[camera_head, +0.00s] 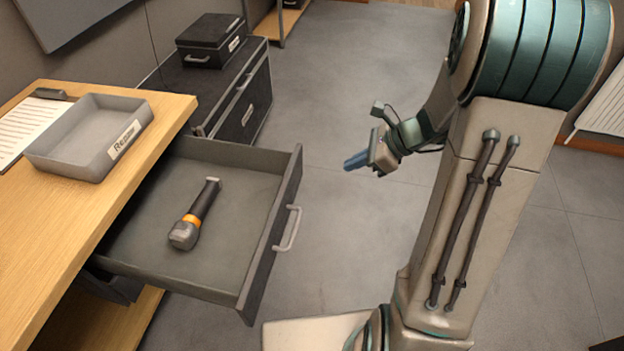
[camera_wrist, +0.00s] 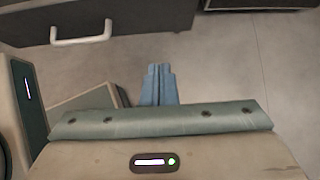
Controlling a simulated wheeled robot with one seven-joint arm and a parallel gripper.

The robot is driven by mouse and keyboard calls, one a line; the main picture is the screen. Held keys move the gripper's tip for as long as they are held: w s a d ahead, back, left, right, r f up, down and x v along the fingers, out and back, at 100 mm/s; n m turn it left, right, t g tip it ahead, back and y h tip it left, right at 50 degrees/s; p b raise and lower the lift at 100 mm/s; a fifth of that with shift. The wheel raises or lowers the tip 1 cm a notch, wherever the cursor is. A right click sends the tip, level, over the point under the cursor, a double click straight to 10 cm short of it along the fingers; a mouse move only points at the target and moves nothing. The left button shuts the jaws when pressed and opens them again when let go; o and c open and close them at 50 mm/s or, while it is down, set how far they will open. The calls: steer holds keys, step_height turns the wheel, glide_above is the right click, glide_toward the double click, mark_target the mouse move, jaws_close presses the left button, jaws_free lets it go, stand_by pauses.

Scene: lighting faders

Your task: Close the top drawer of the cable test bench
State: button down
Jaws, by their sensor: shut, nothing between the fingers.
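The top drawer (camera_head: 275,237) of the wooden bench (camera_head: 62,225) stands pulled far out. Its dark front carries a pale bar handle (camera_head: 289,229). A black and orange flashlight-like tool (camera_head: 195,214) lies inside the drawer. My gripper (camera_head: 347,165) is shut and empty, in the air to the right of the drawer front and apart from it. In the wrist view the blue fingers (camera_wrist: 158,72) are together, and the drawer handle (camera_wrist: 82,35) shows at the upper left, not touched.
A grey tray (camera_head: 62,163) labelled "Repair" and a paper sheet (camera_head: 28,125) lie on the bench top. Behind the drawer stands a black case (camera_head: 243,103) with a smaller black box (camera_head: 210,40) on it. Another drawer (camera_head: 112,286) sits lower, slightly out. Open grey floor lies right of the drawer.

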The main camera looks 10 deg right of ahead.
steer(key=b, duration=0.2)
glide_toward(297, 180)
step_height(297, 180, down, 4)
steer(key=shift+w+a, duration=0.2)
steer(key=shift+a, duration=0.45)
steer(key=shift+w+a, duration=0.2)
steer(key=shift+a, duration=0.4)
steer(key=shift+w+a, duration=0.25)
steer(key=shift+a, duration=0.4)
